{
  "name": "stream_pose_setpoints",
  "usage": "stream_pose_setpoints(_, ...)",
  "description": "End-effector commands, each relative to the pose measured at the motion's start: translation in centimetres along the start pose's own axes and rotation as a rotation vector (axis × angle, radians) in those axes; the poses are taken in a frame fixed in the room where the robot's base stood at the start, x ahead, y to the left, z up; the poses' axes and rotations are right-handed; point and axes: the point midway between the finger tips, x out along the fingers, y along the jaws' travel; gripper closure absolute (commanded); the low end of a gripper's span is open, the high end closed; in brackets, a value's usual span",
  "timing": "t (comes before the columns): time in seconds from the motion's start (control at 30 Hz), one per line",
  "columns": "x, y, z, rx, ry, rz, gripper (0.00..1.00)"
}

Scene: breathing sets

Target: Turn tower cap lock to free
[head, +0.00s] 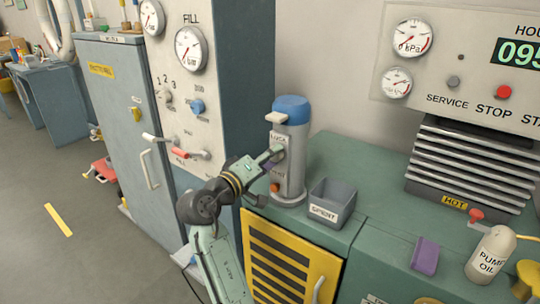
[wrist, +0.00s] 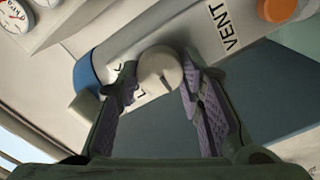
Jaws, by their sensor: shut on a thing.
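The tower (head: 292,165) is an upright grey cylinder on the green counter, with a blue cap (head: 291,108) on top. The cap also shows in the wrist view (wrist: 86,72), at the left. The cap lock (wrist: 160,70) is a round pale knob with a dark pointer mark, on the tower's side below the cap. A partly covered label beside it seems to read LOCK. My gripper (wrist: 160,84) is shut on the knob, one finger on each side. In the head view my gripper (head: 275,153) reaches the tower from the left and hides the knob.
A VENT label (wrist: 225,27) and an orange knob (wrist: 278,9) sit lower on the tower. A grey bin (head: 332,203) stands close to its right. The fill panel (head: 187,100) rises at left. A finned HOT unit (head: 470,165) stands further right.

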Motion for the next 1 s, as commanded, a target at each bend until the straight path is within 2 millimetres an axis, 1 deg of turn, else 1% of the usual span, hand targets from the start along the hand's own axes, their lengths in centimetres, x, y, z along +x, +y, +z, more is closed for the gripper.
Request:
stream_pose_setpoints(0.3,-0.01,0.02,-0.04,-0.002,0.001,0.001,0.94)
stream_pose_setpoints(0.33,-0.01,0.02,-0.04,-0.002,0.001,0.001,0.64)
stream_pose_setpoints(0.6,0.0,0.01,-0.02,-0.001,0.001,0.0,0.46)
stream_pose_setpoints(0.87,-0.01,0.0,-0.02,0.0,0.001,0.0,0.46)
stream_pose_setpoints(1.0,-0.73,-0.1,-0.08,-0.001,0.002,-0.002,0.46)
